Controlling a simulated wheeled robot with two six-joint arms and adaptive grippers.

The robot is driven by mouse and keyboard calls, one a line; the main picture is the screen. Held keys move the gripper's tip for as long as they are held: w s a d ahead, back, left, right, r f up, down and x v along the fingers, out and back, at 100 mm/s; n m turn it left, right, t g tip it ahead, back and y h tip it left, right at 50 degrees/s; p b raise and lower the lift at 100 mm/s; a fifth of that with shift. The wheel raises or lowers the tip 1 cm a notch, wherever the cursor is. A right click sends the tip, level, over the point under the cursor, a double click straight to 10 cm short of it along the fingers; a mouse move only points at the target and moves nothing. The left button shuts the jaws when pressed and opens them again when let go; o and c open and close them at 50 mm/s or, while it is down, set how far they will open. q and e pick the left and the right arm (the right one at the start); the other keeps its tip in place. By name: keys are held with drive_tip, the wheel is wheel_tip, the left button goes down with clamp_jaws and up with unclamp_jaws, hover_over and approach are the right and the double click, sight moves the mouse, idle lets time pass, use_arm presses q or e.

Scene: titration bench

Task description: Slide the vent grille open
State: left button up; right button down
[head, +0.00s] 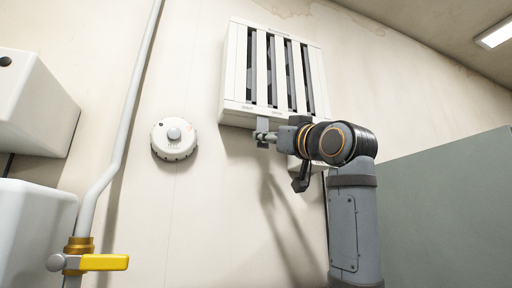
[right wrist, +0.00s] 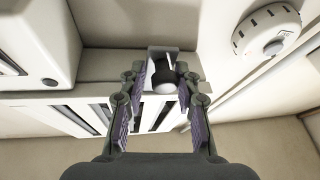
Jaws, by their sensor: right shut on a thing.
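The vent grille (head: 262,106) is a white box high on the wall, with pale vertical slats and dark slots showing between them. In the right wrist view, the grille (right wrist: 50,103) fills the area behind the fingers, its dark slots partly hidden. A dark, round-ended knob (right wrist: 165,77) stands at the grille's lower edge. My right gripper (head: 265,136) reaches up to that edge from the right. In the right wrist view, the right gripper (right wrist: 163,85) has its purple-padded fingers on both sides of the knob, shut on it. My left gripper is out of view.
A round white detector (head: 174,139) is on the wall left of the grille. A pale pipe (head: 119,145) with a yellow-handled valve (head: 103,262) runs up further left, beside white boxes (head: 32,105). A grey-green panel (head: 448,210) stands at right.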

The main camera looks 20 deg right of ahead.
drive_tip(key=shift+w+d, duration=0.1)
drive_tip(key=shift+d, duration=0.55)
drive_tip(key=c, duration=1.3)
unclamp_jaws()
drive_tip(key=shift+a, duration=0.1)
drive_tip(key=shift+o, duration=0.8)
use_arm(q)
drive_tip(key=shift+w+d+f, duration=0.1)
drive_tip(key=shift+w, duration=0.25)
use_arm(e)
drive_tip(key=v, duration=1.1)
drive_tip(key=shift+s+f, duration=0.2)
drive_tip(key=shift+f, duration=0.15)
